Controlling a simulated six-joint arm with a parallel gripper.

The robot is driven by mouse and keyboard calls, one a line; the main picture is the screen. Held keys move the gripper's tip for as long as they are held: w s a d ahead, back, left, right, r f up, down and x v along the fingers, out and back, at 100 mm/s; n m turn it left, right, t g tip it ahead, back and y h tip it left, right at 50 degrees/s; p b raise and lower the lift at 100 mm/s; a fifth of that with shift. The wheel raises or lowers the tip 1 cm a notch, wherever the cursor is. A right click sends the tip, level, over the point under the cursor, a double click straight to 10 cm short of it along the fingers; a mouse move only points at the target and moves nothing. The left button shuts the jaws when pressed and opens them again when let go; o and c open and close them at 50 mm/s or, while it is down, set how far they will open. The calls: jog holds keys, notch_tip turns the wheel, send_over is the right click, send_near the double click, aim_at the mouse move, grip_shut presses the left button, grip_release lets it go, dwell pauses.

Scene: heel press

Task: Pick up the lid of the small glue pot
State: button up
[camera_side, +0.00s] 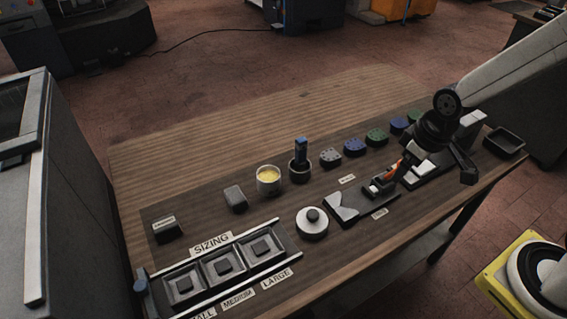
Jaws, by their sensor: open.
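The small glue pot (268,184) is a pale round cup with yellow glue showing in its open top, left of the middle of the bench. A round white lid with a dark knob (312,222) lies on the dark mat, in front of the pot and to its right, apart from it. My gripper (432,168) is over the right part of the bench, to the right of the lid and well apart from it. It is open, with dark fingers, and I see nothing held in it. It partly hides the fixture under it.
A holder with a blue-topped tool (300,165) stands beside the pot. A grey block (235,198) lies to its left. Several coloured pucks (355,147) line the back. A sizing tray (222,264) is at front left, a metal fixture (350,205) right of the lid.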

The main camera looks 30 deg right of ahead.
jog(key=w+a+f+n+g, duration=0.1)
jog(key=w+a+f+n, duration=0.3)
jog(key=w+a+n, duration=0.4)
jog(key=n+g+y, duration=0.1)
jog(key=n+g, duration=0.1)
jog(key=n, duration=0.8)
send_over(313, 213)
jog(key=f, duration=0.5)
jog(key=shift+d, duration=0.35)
jog(key=shift+a+f, duration=0.1)
jog(key=shift+f, duration=1.25)
jog(key=shift+a+f, duration=0.15)
jog(key=shift+f, duration=1.15)
jog(key=shift+a+f, duration=0.1)
jog(key=shift+f, duration=1.15)
jog(key=c, duration=1)
